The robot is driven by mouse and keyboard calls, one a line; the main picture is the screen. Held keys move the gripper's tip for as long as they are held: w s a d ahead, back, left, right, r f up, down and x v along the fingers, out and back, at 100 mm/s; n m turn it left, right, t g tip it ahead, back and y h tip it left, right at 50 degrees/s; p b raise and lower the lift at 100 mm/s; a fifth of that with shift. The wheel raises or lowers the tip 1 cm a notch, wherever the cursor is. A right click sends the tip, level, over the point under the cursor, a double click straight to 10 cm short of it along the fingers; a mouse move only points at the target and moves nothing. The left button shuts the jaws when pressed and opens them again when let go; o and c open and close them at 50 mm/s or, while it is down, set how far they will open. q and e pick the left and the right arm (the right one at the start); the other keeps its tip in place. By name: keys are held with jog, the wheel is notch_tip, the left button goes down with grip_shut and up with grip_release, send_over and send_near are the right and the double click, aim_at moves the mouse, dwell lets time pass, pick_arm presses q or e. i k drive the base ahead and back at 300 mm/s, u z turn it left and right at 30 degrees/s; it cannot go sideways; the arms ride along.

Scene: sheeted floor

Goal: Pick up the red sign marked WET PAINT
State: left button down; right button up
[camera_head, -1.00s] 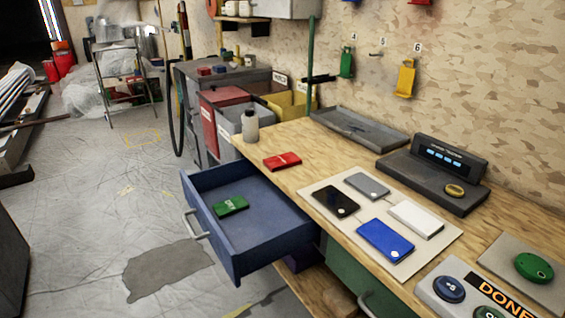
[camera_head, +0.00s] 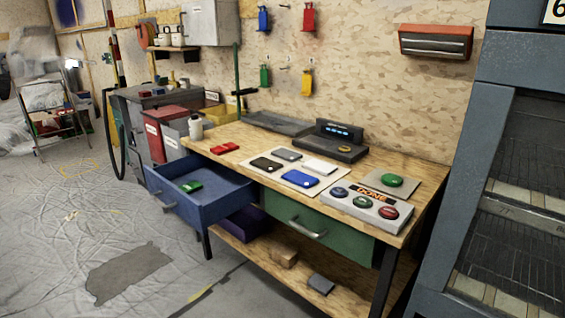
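No sign that I can read as WET PAINT shows in the head view. Red things in view are a small red block (camera_head: 225,148) on the workbench, a red tag (camera_head: 308,17) hanging on the wall, a red bin (camera_head: 166,133) with a pale label too small to read, and a red-and-grey wall box (camera_head: 436,41). Neither of my grippers is in view.
The wooden workbench (camera_head: 232,133) has an open blue drawer (camera_head: 207,209) jutting out over the floor and a shut green drawer (camera_head: 330,231). A grey-blue rack (camera_head: 470,170) stands at the right. The sheeted floor (camera_head: 60,225) at the left is mostly clear.

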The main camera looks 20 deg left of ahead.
aim_at(224, 148)
jog(key=u, duration=0.75)
jog(key=i, duration=0.45)
jog(key=u, duration=0.8)
jog(key=i, duration=0.9)
jog(key=z, duration=0.1)
